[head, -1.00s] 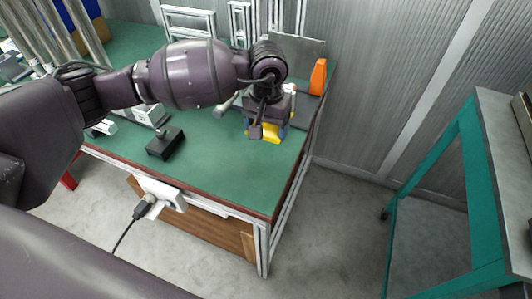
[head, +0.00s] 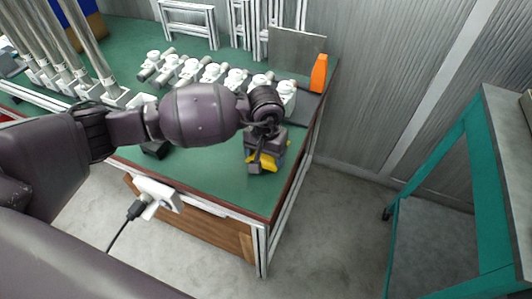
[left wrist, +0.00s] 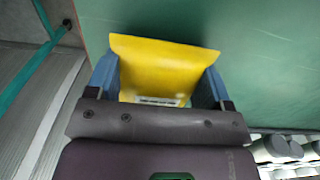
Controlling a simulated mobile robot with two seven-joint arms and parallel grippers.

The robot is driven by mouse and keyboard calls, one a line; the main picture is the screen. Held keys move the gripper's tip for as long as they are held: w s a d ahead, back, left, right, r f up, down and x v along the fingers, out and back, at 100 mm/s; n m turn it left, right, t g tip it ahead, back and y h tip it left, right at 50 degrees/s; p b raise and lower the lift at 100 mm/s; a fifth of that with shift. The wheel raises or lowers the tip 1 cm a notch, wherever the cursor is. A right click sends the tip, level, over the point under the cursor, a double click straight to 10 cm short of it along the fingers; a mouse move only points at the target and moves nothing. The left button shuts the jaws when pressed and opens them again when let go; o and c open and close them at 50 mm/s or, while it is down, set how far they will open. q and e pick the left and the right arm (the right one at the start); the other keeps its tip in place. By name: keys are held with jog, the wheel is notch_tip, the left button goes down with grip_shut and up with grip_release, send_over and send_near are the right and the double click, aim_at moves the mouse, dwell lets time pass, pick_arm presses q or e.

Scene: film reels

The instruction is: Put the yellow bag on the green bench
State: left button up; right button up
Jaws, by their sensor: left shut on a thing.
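My left gripper (head: 265,157) is shut on the yellow bag (head: 264,164), over the right end of the green-topped bench (head: 215,175). In the left wrist view the yellow bag (left wrist: 163,68) sits between the two blue fingers, with a small printed label low on it. The bench's green top (left wrist: 260,60) lies behind and to the right of the bag there. I cannot tell how far the bag is above the top. The gripper hides part of the bag in the head view. My right gripper is not in view.
Several white valve-like fittings (head: 212,74) stand in a row behind my arm. A teal-framed cart (head: 487,190) stands at the right, with open floor (head: 340,215) between.

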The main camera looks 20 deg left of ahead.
pick_arm(q)
jog(key=shift+r, duration=0.15)
jog(key=shift+f, duration=0.2)
jog(key=o, duration=1)
jog(key=shift+r, duration=0.3)
notch_tip(320, 180, up, 12)
jog(key=shift+f+p, duration=0.15)
jog(key=shift+p, duration=0.7)
